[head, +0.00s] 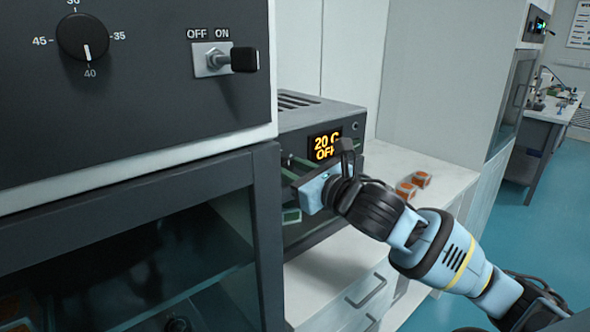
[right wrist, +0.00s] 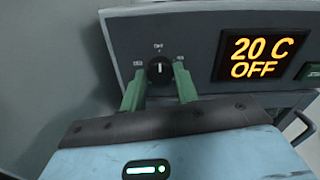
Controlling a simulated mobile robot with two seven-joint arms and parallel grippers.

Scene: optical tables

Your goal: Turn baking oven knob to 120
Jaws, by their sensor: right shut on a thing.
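The oven (head: 300,113) with the orange display is a grey box on the white counter. Its display (head: 326,145) reads 20 C and OFF; the same display (right wrist: 257,56) is clear in the right wrist view. The small black oven knob (right wrist: 159,70) sits left of the display, with its white mark pointing up to the OFF label. My right gripper (right wrist: 158,82) has its green fingers on either side of this knob and is shut on it. In the head view my right gripper (head: 289,188) hides the knob. My left gripper is not in view.
A larger dark unit (head: 140,110) stands close on the left, with a big dial (head: 83,37) and an OFF/ON switch (head: 226,60). Orange-topped boxes (head: 413,184) lie on the white counter (head: 440,170) right of my gripper. Blue floor is open at the right.

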